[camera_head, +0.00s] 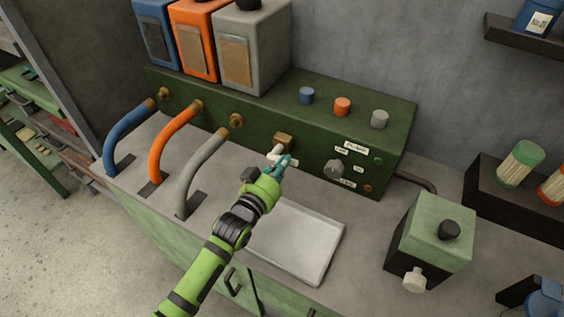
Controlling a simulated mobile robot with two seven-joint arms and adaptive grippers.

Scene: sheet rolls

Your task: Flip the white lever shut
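The white lever (275,153) is a small pale handle below a brass fitting (283,141) on the front of the dark green machine (230,112). My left gripper (284,162) has teal fingers and reaches in from below. Its fingertips are at or just right of the lever and hide part of the area around it. I cannot tell whether they touch it or how far apart they are. My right gripper does not show.
A grey knob (333,168) and small labels are right of the lever. Blue, orange and grey hoses (198,170) curve down at the left. A green-topped box (432,235) with a white knob stands to the right.

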